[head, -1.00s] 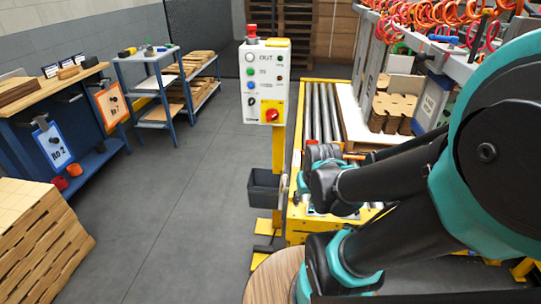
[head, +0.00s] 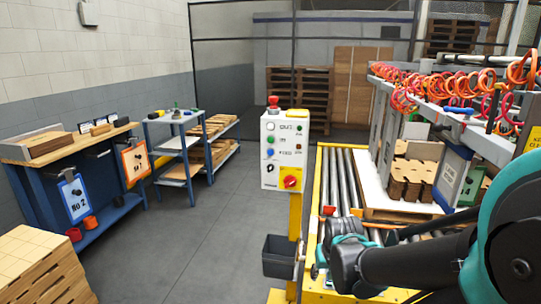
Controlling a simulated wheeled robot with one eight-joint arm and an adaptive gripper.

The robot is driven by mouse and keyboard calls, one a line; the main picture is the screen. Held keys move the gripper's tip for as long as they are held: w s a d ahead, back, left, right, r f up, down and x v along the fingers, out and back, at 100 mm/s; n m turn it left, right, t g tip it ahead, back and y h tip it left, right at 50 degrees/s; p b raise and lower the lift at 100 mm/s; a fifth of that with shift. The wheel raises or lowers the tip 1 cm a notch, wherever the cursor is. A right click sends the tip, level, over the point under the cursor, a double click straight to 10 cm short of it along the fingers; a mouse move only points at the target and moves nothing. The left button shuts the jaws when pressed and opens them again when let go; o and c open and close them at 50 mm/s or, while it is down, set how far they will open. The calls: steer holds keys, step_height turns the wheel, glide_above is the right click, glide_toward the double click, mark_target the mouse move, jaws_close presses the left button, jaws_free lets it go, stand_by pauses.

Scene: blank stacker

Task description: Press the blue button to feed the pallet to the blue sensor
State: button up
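The control box (head: 283,150) stands on a yellow post near the middle of the head view. Its left column has a white, a green and a blue button (head: 270,153), with a black knob below. A red button sits on top, and a red switch on a yellow plate is at lower right. My gripper (head: 322,262) is below and right of the box, over the near end of the conveyor, apart from the buttons. Its fingers are too small and dark to tell open from shut. The pallet (head: 398,214) lies on the conveyor with brown cut blanks on it. I cannot make out the blue sensor.
The roller conveyor (head: 347,182) with yellow rails runs back on the right, under coiled orange hoses (head: 452,85). A dark bin (head: 279,256) hangs on the post. Workbench (head: 60,160), shelf and stacked wood are at left. The grey floor (head: 190,240) between is clear.

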steer(key=shift+c, duration=0.4)
jaws_close()
stand_by(1.0)
